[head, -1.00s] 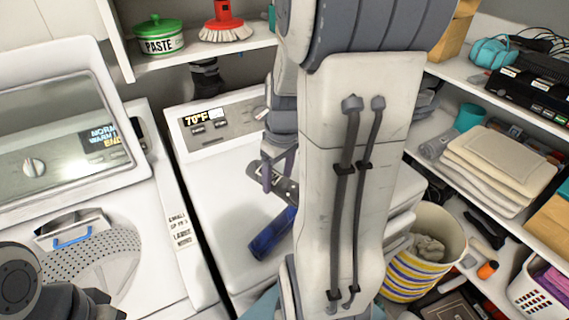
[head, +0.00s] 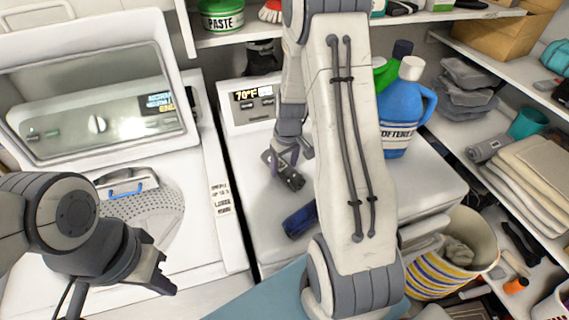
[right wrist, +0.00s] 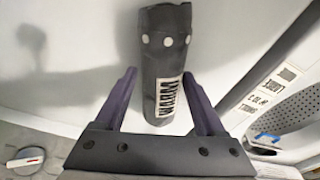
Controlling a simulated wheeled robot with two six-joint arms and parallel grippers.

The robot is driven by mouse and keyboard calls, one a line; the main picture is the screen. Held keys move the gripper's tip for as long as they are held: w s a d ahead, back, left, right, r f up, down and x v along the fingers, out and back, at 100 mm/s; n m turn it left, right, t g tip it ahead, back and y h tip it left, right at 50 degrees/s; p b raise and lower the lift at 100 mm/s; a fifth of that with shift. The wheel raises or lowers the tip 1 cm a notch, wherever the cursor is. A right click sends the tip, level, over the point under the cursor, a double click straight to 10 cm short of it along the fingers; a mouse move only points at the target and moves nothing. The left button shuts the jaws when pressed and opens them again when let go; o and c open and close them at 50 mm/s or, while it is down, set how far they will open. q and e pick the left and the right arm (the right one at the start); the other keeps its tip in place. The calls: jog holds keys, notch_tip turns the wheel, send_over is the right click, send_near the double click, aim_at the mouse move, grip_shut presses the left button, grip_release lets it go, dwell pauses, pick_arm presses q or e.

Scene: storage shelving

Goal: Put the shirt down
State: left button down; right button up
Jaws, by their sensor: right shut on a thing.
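My right gripper (right wrist: 165,100) has its two purple-grey fingers on either side of a long dark grey thing (right wrist: 165,60) with white lettering and pale dots. In the head view the right gripper (head: 287,156) holds this stiff-looking dark thing (head: 287,178) over the white machine top (head: 270,195). I cannot tell how high above the top it is, or that it is a shirt. My left gripper (head: 160,268) is in front of the left washer, open and empty. My right arm hides part of the machine top.
A dark blue thing (head: 300,221) lies on the machine top near the right gripper. A blue softener jug (head: 402,110) stands behind my arm. The left washer (head: 75,155) has its lid up. Folded grey cloths (head: 468,85) lie on the right shelf. A striped basket (head: 445,270) stands below.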

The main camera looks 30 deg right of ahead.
jog(key=shift+f, duration=0.25)
jog(key=shift+f, duration=0.1)
